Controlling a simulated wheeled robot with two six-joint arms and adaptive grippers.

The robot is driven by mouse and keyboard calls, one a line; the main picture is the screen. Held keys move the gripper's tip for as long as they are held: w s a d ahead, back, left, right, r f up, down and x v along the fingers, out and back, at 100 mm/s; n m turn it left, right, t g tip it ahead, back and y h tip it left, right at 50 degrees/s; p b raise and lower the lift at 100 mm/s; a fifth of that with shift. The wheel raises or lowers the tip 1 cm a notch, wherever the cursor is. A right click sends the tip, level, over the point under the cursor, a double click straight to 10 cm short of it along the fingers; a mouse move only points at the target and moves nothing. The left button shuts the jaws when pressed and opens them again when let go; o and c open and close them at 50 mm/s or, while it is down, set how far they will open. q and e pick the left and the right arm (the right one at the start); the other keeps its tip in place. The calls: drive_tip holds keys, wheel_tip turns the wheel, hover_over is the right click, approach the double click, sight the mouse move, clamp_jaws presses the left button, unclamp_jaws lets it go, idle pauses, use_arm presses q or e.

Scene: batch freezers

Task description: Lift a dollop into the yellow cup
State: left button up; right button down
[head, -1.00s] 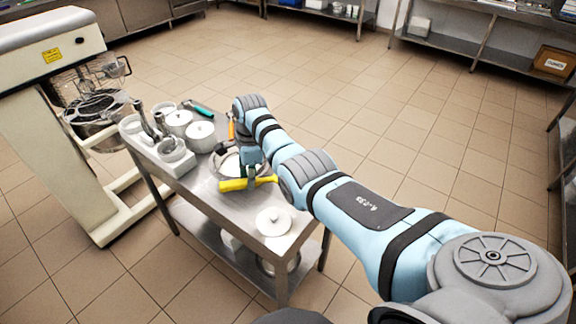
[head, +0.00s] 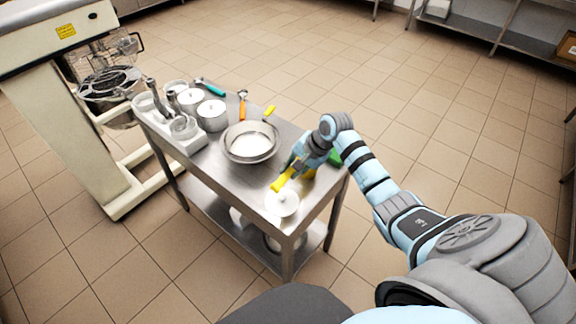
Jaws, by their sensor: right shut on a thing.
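My right gripper (head: 292,169) is shut on a tool with a yellow handle (head: 281,183). It holds the tool over the right side of the steel table, beside the round white lid. The tool's working end is hidden, so I cannot tell whether it carries anything. A steel bowl (head: 250,158) with white contents (head: 250,142) stands to the left of the gripper. A yellow thing (head: 308,174), perhaps the yellow cup, shows partly behind the gripper. A green thing (head: 337,157) is beyond it, partly covered by my arm. My left gripper is out of view.
The steel table (head: 222,178) also bears several lidded white pots (head: 211,115), an orange-handled tool (head: 242,105), a teal-handled tool (head: 210,87) and a small yellow item (head: 269,110). A white lid (head: 282,203) lies near the front corner. A large machine (head: 62,100) stands left.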

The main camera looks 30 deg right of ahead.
use_arm(q)
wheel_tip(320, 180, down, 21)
drive_tip(key=b, duration=1.9)
use_arm(e)
drive_tip(key=f+t+y, duration=0.1)
drive_tip(key=t, duration=0.2)
drive_tip(key=s+f+t+y, duration=0.1)
drive_tip(key=t, duration=0.2)
drive_tip(key=f+t+y, duration=0.1)
drive_tip(key=t+y, duration=0.1)
drive_tip(key=t, duration=0.1)
drive_tip(key=shift+s+d+f+n+t, duration=0.1)
drive_tip(key=shift+s+d+n+t, duration=0.1)
drive_tip(key=shift+s+n+t, duration=0.15)
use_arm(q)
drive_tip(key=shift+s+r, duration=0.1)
